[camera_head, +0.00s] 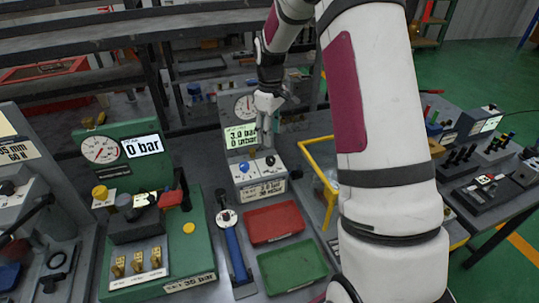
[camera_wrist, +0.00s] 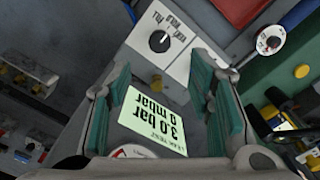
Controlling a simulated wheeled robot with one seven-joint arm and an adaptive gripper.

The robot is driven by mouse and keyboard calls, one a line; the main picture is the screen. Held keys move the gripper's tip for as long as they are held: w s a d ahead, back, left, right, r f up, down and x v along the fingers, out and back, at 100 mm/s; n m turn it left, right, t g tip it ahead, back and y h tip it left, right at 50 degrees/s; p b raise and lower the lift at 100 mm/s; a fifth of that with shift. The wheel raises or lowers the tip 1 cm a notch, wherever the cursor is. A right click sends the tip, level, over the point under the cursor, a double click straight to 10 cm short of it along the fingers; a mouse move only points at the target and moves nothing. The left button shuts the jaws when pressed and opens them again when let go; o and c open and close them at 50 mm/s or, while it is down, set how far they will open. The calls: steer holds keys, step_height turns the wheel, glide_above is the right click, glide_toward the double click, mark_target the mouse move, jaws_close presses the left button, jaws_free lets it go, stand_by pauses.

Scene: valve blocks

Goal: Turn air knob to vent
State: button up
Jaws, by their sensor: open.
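The leak tester (camera_head: 262,182) is a grey unit with a gauge and a lit screen (camera_head: 241,136) reading 3.0 bar and 0 mbar. Its front panel carries a black knob (camera_head: 270,160) and a blue knob (camera_head: 243,168). In the wrist view the black knob (camera_wrist: 160,41) sits on a white plate with small upside-down labels around it. It has a pale pointer mark whose setting I cannot tell for sure. My gripper (camera_head: 267,126) hangs above the panel near the black knob, apart from it. In the wrist view its green-padded fingers (camera_wrist: 158,64) are spread with nothing between them.
A green valve fixture (camera_head: 190,262) with a 0 bar gauge stands left. A blue-handled torque wrench (camera_head: 236,255), a red tray (camera_head: 273,222) and a green tray (camera_head: 291,266) lie in front. A yellow-rimmed bin (camera_head: 313,160) stands right, partly behind my arm.

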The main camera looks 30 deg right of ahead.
mark_target(270, 159)
step_height(270, 159, down, 10)
steer(key=shift+r+p, duration=0.2)
steer(key=shift+p, duration=0.3)
jaws_close()
